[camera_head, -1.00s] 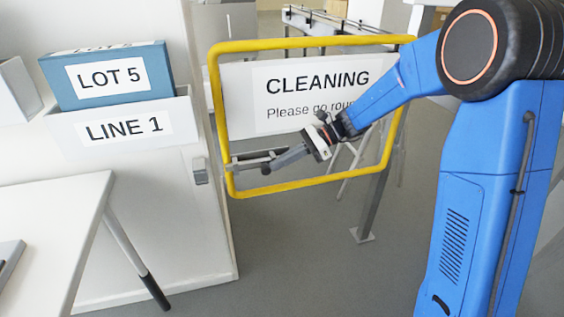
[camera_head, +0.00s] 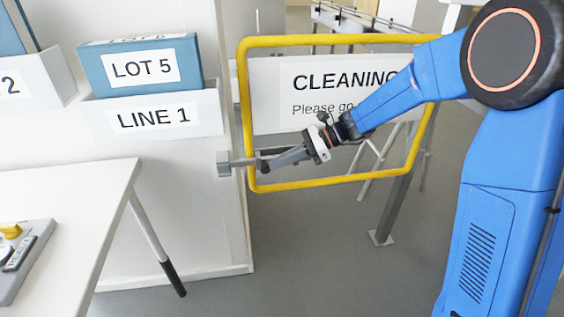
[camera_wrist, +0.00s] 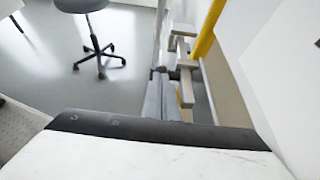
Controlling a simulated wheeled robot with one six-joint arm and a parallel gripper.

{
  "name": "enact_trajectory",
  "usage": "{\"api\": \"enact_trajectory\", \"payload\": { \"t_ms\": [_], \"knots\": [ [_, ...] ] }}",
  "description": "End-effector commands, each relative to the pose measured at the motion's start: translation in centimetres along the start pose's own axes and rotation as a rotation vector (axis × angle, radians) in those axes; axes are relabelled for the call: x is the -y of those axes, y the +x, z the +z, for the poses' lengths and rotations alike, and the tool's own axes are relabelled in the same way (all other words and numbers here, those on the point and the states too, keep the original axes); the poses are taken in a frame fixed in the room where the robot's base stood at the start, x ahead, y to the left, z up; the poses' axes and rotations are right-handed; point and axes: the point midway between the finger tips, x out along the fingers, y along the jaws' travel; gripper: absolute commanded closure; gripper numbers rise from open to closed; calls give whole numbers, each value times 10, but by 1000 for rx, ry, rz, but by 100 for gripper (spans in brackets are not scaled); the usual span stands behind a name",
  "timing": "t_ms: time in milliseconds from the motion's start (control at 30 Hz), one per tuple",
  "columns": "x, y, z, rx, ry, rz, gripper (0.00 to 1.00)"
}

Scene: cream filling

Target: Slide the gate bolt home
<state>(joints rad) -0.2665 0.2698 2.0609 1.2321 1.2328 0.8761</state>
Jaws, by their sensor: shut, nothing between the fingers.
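The gate is a yellow frame (camera_head: 245,110) with a white cleaning sign (camera_head: 285,85), and it stands beside the white cabinet wall. The grey bolt (camera_head: 243,161) lies level across the frame's left upright. Its left end reaches the grey keeper block (camera_head: 223,164) on the cabinet edge; how deep it sits inside is hidden. My gripper (camera_head: 265,167) is shut and empty, its tips close against the bolt's right end at the frame. In the wrist view my gripper (camera_wrist: 160,75) points at grey bolt parts (camera_wrist: 186,85) beside the yellow frame (camera_wrist: 208,30); contact is unclear.
A white table (camera_head: 75,200) stands at front left with a grey panel (camera_head: 25,255) on it. A LINE 1 holder (camera_head: 95,118) with a blue LOT 5 box (camera_head: 190,70) is on the cabinet. A stool (camera_wrist: 82,5) stands beyond. Floor below the gate is clear.

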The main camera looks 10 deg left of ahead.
Motion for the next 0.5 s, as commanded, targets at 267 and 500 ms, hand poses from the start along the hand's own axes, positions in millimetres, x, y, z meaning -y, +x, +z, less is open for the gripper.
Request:
{"api": "enact_trajectory", "payload": {
  "t_ms": [267, 500],
  "knots": [
    [1, -9, 4, 3, -2, 1, 100],
    [4, -46, 5, 2, -2, -1, 100]
  ]
}}
